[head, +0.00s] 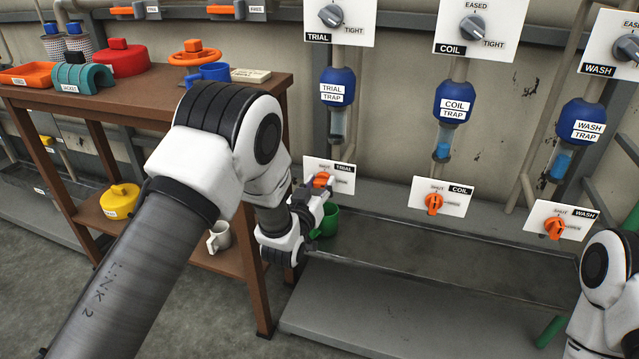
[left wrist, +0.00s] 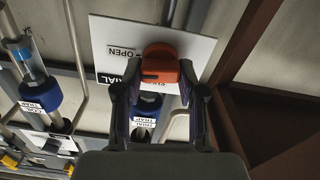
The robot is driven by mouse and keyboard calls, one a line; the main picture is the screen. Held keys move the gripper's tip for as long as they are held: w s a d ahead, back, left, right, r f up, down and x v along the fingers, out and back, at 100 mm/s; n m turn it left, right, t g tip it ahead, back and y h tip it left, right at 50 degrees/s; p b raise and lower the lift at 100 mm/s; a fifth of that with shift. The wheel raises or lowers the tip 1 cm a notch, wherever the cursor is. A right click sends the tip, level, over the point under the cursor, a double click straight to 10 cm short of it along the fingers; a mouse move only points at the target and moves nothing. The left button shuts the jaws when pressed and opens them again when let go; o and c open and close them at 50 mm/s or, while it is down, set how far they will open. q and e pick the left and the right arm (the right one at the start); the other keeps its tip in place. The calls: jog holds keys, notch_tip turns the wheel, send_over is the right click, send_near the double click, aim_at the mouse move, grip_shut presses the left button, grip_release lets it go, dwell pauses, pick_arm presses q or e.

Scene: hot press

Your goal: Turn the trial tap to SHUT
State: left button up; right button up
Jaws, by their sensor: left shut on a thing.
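The trial tap is an orange knob (head: 322,179) on a white plate labelled TRIAL, below the blue trial trap (head: 337,87). My left gripper (head: 318,190) reaches this knob from the front and is shut on it. In the left wrist view the orange knob (left wrist: 160,64) sits between the two dark fingers of the gripper (left wrist: 160,82). The plate (left wrist: 205,48) appears upside down there, with OPEN readable at left of the knob. The SHUT mark is partly hidden in the head view, and I cannot tell the knob's exact angle.
Orange coil (head: 434,204) and wash (head: 555,228) taps sit on plates to the right. A green mug (head: 328,220) stands below the trial tap, partly behind my gripper. A brown bench (head: 150,98) with coloured parts is at left. The grey trough (head: 430,262) looks mostly clear.

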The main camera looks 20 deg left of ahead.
pick_arm(q)
jog(key=n+p, duration=0.1)
jog(key=n, duration=0.2)
jog(key=shift+r, duration=0.15)
jog(key=n+p, duration=0.2)
jog(key=n, duration=0.3)
jog(key=shift+a, duration=0.15)
jog(key=n+p, duration=0.2)
jog(key=n, duration=0.2)
jog(key=shift+f+n+p, duration=0.15)
jog(key=shift+n+p, duration=0.2)
jog(key=shift+n, duration=0.7)
jog(key=shift+f+n+p, duration=0.15)
jog(key=shift+n+p, duration=0.2)
jog(key=shift+n, duration=0.7)
jog(key=o, duration=1.1)
jog(key=shift+o, duration=0.2)
